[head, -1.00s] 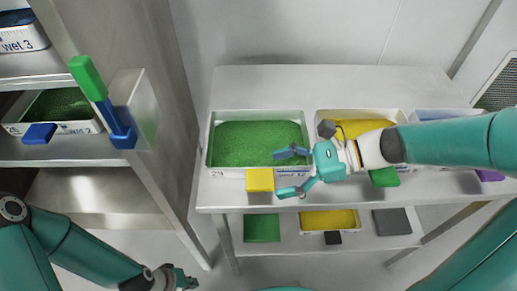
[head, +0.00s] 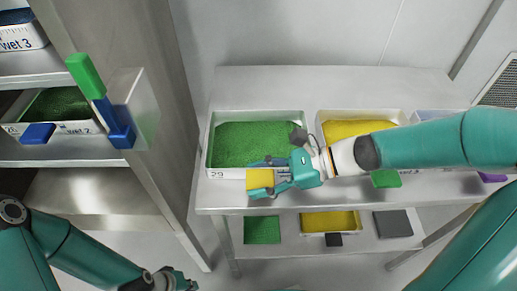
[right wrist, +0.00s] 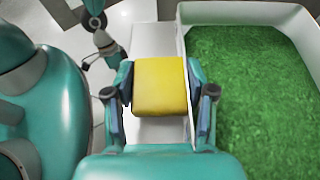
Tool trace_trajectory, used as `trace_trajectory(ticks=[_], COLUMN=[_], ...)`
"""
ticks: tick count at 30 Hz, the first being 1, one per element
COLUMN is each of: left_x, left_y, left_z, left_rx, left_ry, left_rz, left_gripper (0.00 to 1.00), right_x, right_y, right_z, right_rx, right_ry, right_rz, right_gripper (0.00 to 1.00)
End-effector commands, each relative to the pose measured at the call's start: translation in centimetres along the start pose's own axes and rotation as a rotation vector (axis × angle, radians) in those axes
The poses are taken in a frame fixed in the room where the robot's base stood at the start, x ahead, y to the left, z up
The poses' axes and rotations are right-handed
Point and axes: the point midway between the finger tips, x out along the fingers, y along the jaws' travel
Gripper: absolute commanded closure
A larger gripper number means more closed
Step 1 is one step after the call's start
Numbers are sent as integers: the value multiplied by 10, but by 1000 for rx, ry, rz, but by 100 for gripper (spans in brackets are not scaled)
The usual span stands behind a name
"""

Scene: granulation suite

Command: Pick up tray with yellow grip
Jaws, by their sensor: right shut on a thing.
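The tray with the yellow grip (head: 212,135) stands on the upper table surface and holds green granules (head: 250,140). Its yellow grip (head: 257,179) sticks out from the front wall. My right gripper (head: 264,180) has its fingers on either side of the yellow grip and is shut on it. In the right wrist view the yellow grip (right wrist: 160,86) lies between the two fingers, with the tray (right wrist: 225,12) to the right. My left gripper (head: 180,281) is low at the bottom left, away from the table; its finger opening is too small to judge.
A tray of yellow granules (head: 360,128) with a green grip (head: 385,178) stands to the right on the table. More trays sit on the lower shelf (head: 282,249). A steel rack (head: 60,148) with trays and a green and blue handle (head: 92,85) stands at left.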

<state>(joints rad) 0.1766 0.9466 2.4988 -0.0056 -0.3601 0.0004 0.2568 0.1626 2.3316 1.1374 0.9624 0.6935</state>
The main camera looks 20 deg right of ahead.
Motion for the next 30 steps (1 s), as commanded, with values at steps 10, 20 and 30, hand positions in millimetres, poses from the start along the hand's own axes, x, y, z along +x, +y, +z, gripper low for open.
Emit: trace_trajectory(ticks=[10,20,30], left_x=[0,-12,-26], left_y=[0,4,9], left_z=[0,0,0], left_rx=[0,0,0], left_ry=[0,0,0], left_rz=[0,0,0], left_gripper=[100,100,100], right_x=[0,-14,-35], right_y=[0,-1,0], right_z=[1,36,87], right_rx=[-2,-9,-7], right_ry=[-1,-2,-1], right_rz=[-1,-2,0], right_gripper=[96,96,96])
